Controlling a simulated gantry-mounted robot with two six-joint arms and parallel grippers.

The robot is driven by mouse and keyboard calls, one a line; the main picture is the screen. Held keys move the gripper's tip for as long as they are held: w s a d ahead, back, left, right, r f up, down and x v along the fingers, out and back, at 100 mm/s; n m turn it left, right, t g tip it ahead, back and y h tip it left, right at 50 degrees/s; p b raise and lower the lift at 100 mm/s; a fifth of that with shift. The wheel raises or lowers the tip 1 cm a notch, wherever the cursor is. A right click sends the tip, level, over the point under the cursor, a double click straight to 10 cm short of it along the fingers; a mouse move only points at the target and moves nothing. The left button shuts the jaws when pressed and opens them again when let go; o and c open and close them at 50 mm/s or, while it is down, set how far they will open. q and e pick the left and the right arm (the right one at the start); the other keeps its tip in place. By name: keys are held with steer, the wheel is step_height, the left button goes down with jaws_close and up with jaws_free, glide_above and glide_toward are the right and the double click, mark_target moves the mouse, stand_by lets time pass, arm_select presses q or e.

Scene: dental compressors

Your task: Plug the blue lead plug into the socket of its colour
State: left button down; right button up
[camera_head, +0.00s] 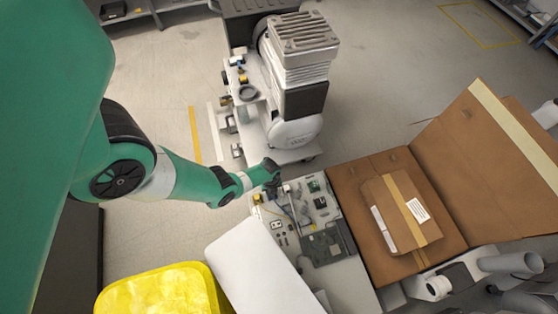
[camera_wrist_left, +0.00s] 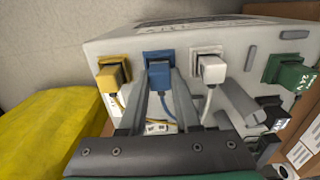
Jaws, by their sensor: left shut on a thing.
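A grey unit (camera_wrist_left: 210,50) fills the left wrist view, with a row of coloured sockets on its face. The blue lead plug (camera_wrist_left: 160,76) is between the two fingers of my left gripper (camera_wrist_left: 163,86), which is shut on it. It is lined up at the blue socket (camera_wrist_left: 158,54); I cannot tell how deep it sits. Its blue lead (camera_wrist_left: 164,103) hangs below. In the head view my left gripper (camera_head: 272,174) is at the upper edge of the equipment panel (camera_head: 322,212), where the plug is too small to make out. My right gripper is not in view.
A yellow plug (camera_wrist_left: 112,73) sits left of the blue one, a white plug (camera_wrist_left: 210,68) right of it, and a green connector (camera_wrist_left: 287,73) farther right. A yellow bin (camera_head: 165,290), an open cardboard box (camera_head: 350,185) and a compressor (camera_head: 298,75) stand around the panel.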

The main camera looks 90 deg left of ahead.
arm_select(q)
steer(key=shift+f, duration=0.3)
steer(key=shift+c, duration=1.1)
jaws_free()
step_height(320, 180, up, 7)
steer(key=p, duration=0.7)
steer(key=shift+r, duration=0.15)
